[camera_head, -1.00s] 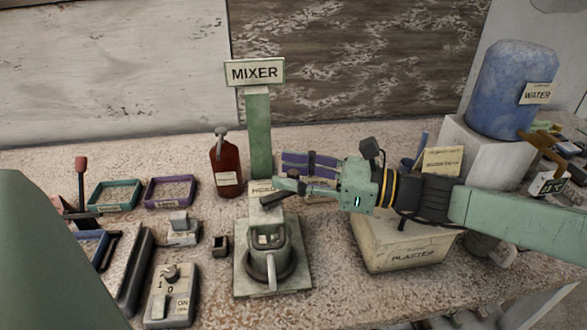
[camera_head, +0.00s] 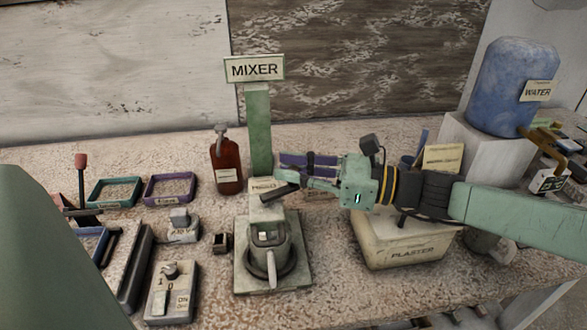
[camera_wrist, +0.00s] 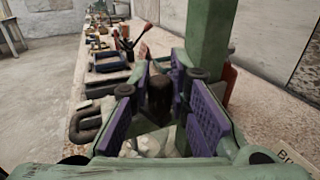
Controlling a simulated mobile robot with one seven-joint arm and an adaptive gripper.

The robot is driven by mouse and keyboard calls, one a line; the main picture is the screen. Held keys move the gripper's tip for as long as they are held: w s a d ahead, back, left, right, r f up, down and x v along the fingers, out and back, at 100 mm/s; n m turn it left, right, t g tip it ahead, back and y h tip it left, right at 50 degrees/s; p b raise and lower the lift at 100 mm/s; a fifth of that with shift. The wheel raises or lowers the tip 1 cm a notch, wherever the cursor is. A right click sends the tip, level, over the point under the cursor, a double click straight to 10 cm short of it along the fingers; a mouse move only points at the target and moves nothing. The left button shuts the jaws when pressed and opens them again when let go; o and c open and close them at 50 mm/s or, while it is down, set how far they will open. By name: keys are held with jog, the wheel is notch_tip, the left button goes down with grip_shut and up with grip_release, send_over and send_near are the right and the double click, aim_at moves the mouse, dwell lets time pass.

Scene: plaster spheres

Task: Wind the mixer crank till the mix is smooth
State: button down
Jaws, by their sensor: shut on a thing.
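The mixer (camera_head: 260,135) is a green post under a MIXER sign, standing on a square base. My gripper (camera_head: 292,184) reaches in from the right at the mixer head. It is shut on the dark crank grip (camera_wrist: 159,92), which stands between its purple finger pads in the wrist view. The fingers hide part of the crank. Pale lumpy material (camera_wrist: 146,145) shows below the fingers in the wrist view; its smoothness is hard to judge.
A dark red bottle (camera_head: 226,168) stands left of the post. Teal (camera_head: 113,191) and purple (camera_head: 170,189) trays and an on/off switch box (camera_head: 171,292) lie further left. A PLASTER box (camera_head: 405,250) sits under my arm. A blue WATER tank (camera_head: 505,90) stands at the back right.

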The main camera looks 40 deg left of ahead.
jog(key=shift+a+f+b, duration=0.1)
jog(key=shift+b, duration=0.2)
jog(key=a+n+g+h+b, duration=0.1)
jog(key=n+g+h+b, duration=0.1)
jog(key=a+n+g+h+b, duration=0.1)
jog(key=n+g+h+b, duration=0.1)
jog(key=n+g+h, duration=0.1)
jog(key=a+n+g+h+b, duration=0.1)
jog(key=n+g+h+b, duration=0.1)
jog(key=g+h, duration=0.1)
jog(key=shift+a+b, duration=0.2)
jog(key=shift+b, duration=0.15)
jog(key=shift+s+a+n+g+h+b, duration=0.1)
jog(key=shift+a+n+g+h+b, duration=0.15)
jog(key=shift+n+h, duration=0.4)
jog(key=shift+s+a+n+g+h+b, duration=0.1)
jog(key=shift+n+g+h, duration=0.15)
jog(key=shift+n+h, duration=0.35)
jog(key=shift+h, duration=0.25)
jog(key=c, duration=1.5)
grip_release()
